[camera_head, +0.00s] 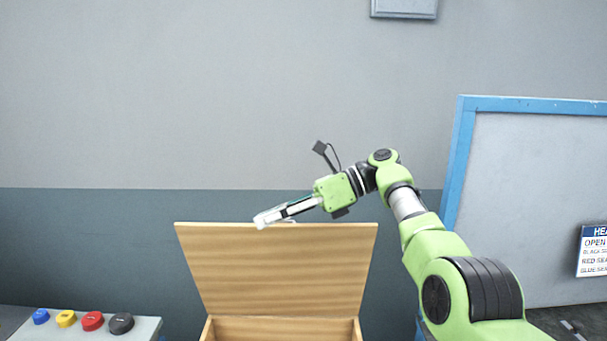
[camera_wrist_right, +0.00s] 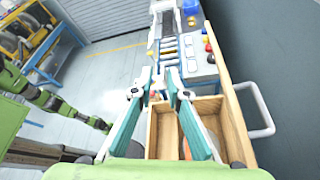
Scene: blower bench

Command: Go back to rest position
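A white loop handle (camera_wrist_right: 262,120) is on the lid. A green arm at the left of the wrist view seems to be my left one; its gripper is not clear.
A grey bench top (camera_head: 145,329) with blue, yellow, red and black round caps (camera_head: 92,320) is at lower left. A blue-framed board (camera_head: 530,190) with a sign (camera_head: 593,250) stands at right. A blue rack (camera_wrist_right: 45,50) and open floor show in the wrist view.

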